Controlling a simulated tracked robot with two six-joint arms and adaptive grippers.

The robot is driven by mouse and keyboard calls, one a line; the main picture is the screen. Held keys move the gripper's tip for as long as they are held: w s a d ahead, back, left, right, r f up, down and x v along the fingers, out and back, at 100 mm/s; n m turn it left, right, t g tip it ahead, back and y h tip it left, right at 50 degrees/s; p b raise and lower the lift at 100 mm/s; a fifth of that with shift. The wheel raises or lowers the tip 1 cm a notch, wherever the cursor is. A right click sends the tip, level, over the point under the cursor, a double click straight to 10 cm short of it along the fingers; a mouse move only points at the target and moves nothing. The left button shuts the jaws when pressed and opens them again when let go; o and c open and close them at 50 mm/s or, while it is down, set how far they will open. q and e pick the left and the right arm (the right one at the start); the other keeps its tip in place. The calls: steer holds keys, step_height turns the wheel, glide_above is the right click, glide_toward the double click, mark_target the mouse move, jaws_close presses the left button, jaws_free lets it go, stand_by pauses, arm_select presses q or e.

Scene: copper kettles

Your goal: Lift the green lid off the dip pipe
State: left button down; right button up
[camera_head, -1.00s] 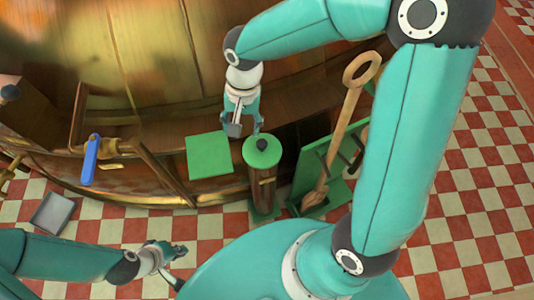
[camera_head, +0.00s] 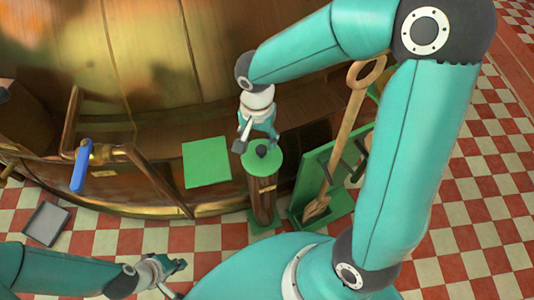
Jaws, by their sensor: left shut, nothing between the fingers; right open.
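The green lid (camera_head: 268,164) is round with a dark knob (camera_head: 262,151) on top. It sits on the dip pipe (camera_head: 263,198), an upright brown tube on a green base. My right gripper (camera_head: 257,146) is open just above and behind the lid, with its fingers close to the knob. I cannot tell whether a finger touches the knob. My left gripper (camera_head: 180,278) is shut and empty at the lower left, well away from the pipe.
A green square plate (camera_head: 207,162) lies left of the pipe. A green rack (camera_head: 330,175) with a long wooden paddle (camera_head: 345,130) stands to the right. A blue-handled valve (camera_head: 81,169) and a grey tray (camera_head: 45,223) are at the left. The large copper kettle (camera_head: 130,50) fills the back.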

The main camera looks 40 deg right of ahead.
mark_target(262, 149)
steer(key=shift+s+d+f, duration=0.1)
steer(key=shift+s+f, duration=0.05)
steer(key=shift+f, duration=1.2)
steer(key=shift+s+d+f, duration=0.1)
steer(key=shift+f, duration=1.25)
jaws_close()
